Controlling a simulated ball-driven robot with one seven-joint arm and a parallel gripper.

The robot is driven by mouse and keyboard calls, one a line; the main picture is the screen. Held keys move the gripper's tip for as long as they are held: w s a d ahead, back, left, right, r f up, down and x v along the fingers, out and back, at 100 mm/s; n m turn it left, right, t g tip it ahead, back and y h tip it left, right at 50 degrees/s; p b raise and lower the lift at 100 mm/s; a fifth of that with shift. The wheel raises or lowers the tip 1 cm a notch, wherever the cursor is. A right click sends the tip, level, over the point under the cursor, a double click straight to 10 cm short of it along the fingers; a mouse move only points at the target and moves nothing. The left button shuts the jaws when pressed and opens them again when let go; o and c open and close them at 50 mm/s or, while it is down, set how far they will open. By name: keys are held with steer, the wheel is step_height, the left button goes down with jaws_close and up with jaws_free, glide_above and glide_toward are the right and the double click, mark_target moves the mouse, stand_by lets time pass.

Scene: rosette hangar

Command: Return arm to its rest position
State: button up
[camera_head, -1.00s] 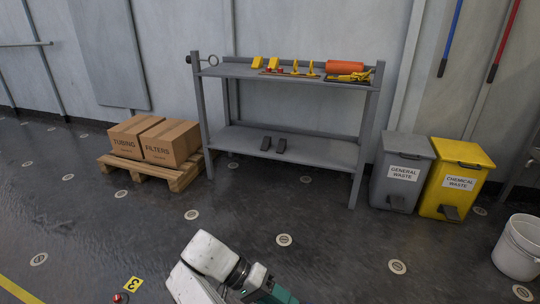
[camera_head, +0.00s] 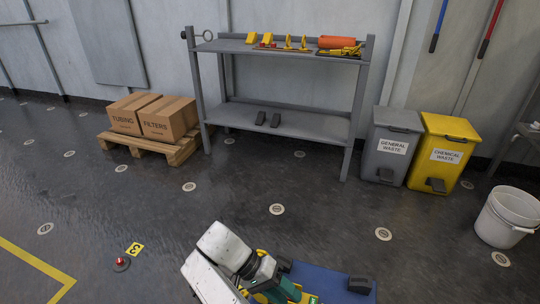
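My arm (camera_head: 222,250), white with a dark joint and a teal section, reaches in from the bottom of the picture. It is bent, and its far part points down and right over a blue surface (camera_head: 327,280). My gripper's fingers cannot be made out among the teal and yellow parts at the bottom edge, so I cannot tell whether it is open or shut or holds anything. A black wedge-shaped block (camera_head: 360,285) sits on the right part of the blue surface. Yellow pieces (camera_head: 288,290) show close beside the arm.
A grey shelf (camera_head: 280,120) with yellow and orange gear stands ahead. Left are boxes on a pallet (camera_head: 150,146); right are a grey bin (camera_head: 391,145), a yellow bin (camera_head: 443,150) and a white bucket (camera_head: 506,217).

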steer(key=s+d+f+n+y+b, duration=0.1)
steer(key=s+d+f+y+b, duration=0.1)
steer(key=s+d+f+y, duration=0.5)
steer(key=s+d+f+n+b, duration=0.1)
steer(key=s+d+f+b, duration=0.3)
steer(key=f, duration=0.7)
steer(key=s+d+r+t+y+b, duration=0.1)
steer(key=s+d+r+t, duration=0.15)
steer(key=s+d, duration=0.5)
steer(key=s+d+r+t+y+b, duration=0.15)
steer(key=s+d+r, duration=0.3)
steer(key=s, duration=0.55)
step_height(320, 180, up, 36)
steer(key=p, duration=3.6)
steer(key=shift+d+r+t+p, duration=0.15)
steer(key=shift+d+t+p, duration=0.15)
steer(key=shift+d+p, duration=0.1)
steer(key=shift+a, duration=0.1)
